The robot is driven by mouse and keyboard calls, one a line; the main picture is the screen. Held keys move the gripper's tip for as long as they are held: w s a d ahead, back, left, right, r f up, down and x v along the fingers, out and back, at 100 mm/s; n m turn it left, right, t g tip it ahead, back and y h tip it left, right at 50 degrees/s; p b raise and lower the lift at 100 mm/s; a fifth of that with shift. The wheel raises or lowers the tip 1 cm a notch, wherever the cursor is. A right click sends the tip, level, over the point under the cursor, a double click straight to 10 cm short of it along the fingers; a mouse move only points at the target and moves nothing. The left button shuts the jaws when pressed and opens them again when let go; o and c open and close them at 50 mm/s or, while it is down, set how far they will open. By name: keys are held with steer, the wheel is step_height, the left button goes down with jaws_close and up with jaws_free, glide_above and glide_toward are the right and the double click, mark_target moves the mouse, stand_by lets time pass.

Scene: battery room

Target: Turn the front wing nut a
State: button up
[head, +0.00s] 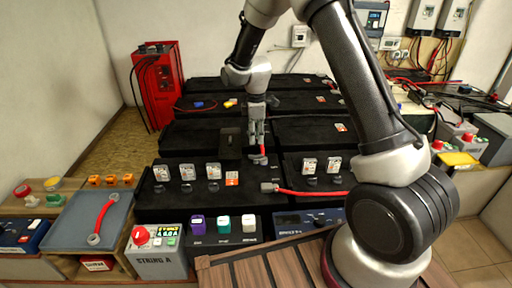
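My gripper (257,146) points down over the black battery rows, just above a small red and grey piece (262,156). The fingers are small and dark here, so I cannot tell whether they are open or touching that piece. I cannot make out a wing nut for certain; any under the fingers is too small or hidden. A red cable (312,193) with a grey end (268,187) lies across the front battery row, to the right of and nearer than the gripper.
A black block (230,143) stands just left of the gripper. Several white-labelled pieces (186,171) stand along the front row. A grey tray (66,240) at left holds a red cable (103,214). A red cabinet (160,85) stands at back left. My arm covers the right side.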

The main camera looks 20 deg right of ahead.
steer(key=shift+r, duration=1.8)
steer(key=s+d+r+m+t, duration=0.1)
steer(key=s+d+r+m, duration=0.4)
steer(key=s, duration=0.6)
steer(key=s+d+r+m+t, duration=0.2)
steer(key=s+d+r+m, duration=0.3)
steer(key=s+r, duration=0.5)
steer(key=s+d+r+m+t, duration=0.1)
steer(key=s+d+r+m, duration=0.4)
steer(key=s, duration=0.8)
step_height(320, 180, up, 2)
steer(key=shift+r+m, duration=0.2)
steer(key=shift+m, duration=0.3)
